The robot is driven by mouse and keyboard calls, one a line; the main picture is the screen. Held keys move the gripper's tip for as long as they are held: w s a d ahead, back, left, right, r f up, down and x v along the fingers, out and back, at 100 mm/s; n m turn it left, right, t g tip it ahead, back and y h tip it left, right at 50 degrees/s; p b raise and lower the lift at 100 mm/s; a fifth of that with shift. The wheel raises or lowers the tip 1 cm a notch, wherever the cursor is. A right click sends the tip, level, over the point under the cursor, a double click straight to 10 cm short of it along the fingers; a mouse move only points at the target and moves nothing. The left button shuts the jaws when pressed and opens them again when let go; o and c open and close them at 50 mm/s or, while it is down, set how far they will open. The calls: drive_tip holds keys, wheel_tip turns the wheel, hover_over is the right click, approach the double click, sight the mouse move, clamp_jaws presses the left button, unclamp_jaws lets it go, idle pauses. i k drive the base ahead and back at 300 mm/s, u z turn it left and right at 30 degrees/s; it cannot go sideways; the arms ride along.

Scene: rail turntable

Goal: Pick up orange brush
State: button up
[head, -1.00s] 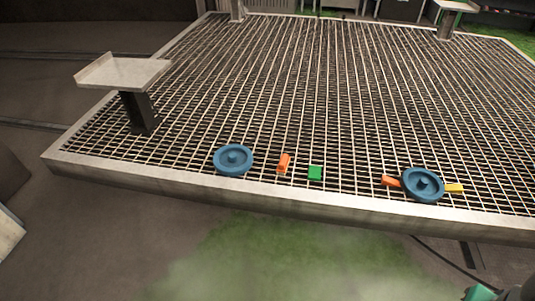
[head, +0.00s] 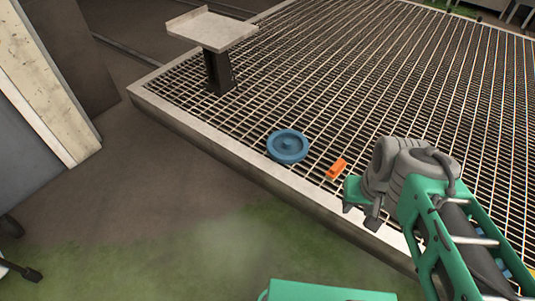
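The orange brush (head: 336,168) is a small orange block-like piece. It lies on the metal grating near its front edge, just right of a blue round disc (head: 288,146). My gripper (head: 359,208) is to the right of the brush and nearer the camera, apart from it in the picture. The gripper's fingers are small and partly turned away, so I cannot tell whether they are open or shut. My arm covers the grating to the right.
The grating has a raised pale border (head: 215,137) along its front. A pale platform on a dark post (head: 211,30) stands at the back left. The grating behind the brush is clear. Bits of blue show through my arm at lower right.

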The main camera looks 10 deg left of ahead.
sight(339, 166)
drive_tip(key=u, duration=1.05)
drive_tip(key=i, duration=1.25)
drive_tip(key=u, duration=0.6)
